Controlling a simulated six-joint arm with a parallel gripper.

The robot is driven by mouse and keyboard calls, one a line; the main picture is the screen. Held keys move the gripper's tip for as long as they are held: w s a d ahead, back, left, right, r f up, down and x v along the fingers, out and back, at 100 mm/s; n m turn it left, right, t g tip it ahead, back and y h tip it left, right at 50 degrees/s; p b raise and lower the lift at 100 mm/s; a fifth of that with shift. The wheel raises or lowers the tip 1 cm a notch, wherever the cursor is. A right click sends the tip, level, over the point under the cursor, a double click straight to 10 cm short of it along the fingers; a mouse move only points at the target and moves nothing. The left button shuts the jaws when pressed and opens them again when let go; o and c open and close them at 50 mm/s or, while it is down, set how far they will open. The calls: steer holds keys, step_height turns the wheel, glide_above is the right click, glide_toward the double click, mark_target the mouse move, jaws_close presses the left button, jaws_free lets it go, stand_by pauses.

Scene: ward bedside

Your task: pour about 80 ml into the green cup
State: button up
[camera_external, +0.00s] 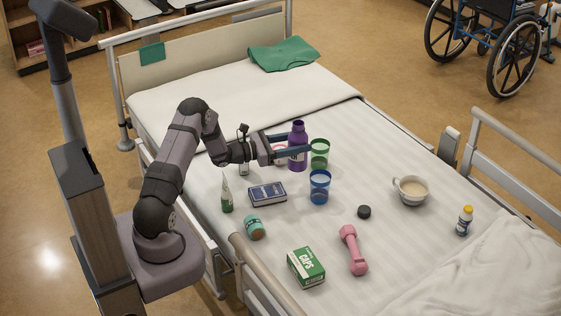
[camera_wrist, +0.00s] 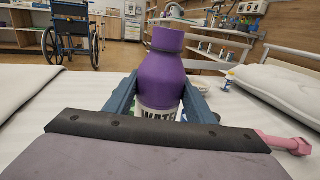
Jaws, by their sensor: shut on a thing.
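My gripper (camera_external: 292,153) is shut on a purple bottle (camera_external: 298,134), with one finger on each side of its body. The bottle is upright; I cannot tell whether its base touches the bed. In the wrist view the bottle (camera_wrist: 163,75) shows between the fingers (camera_wrist: 155,98), its white label partly hidden by my gripper. A dark round cap (camera_external: 364,212) lies on the bed.
A blue cup (camera_external: 319,188) stands close in front of the green cup.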

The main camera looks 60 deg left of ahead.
steer(key=w+a+n+y+b, duration=0.2)
steer(key=a+b, duration=0.4)
steer(key=b, duration=0.7)
steer(key=w+a+f+n+y+b, duration=0.1)
steer(key=w+a+n+y+b, duration=0.2)
steer(key=b, duration=1.1)
steer(key=w+a+y, duration=0.1)
steer(key=a+y, duration=0.1)
steer(key=y, duration=0.1)
steer(key=shift+w+a+f, duration=0.2)
steer(key=shift+a, duration=0.2)
steer(key=shift+a+n+y+b, duration=0.1)
steer(key=shift+n+y+b, duration=0.35)
steer(key=shift+b, duration=0.75)
steer(key=y+b, duration=0.1)
steer(key=b, duration=0.2)
steer(key=n+b, duration=0.1)
steer(key=b, duration=0.1)
steer(key=shift+s+a+r+y+b, duration=0.1)
steer(key=shift+a+r+y+b, duration=0.15)
steer(key=shift+r+y+b, duration=0.15)
steer(key=shift+s+r+b, duration=0.1)
steer(key=shift+r+b, duration=0.25)
steer(key=shift+b, duration=0.55)
steer(key=shift+r+p, duration=0.15)
steer(key=shift+p, duration=0.15)
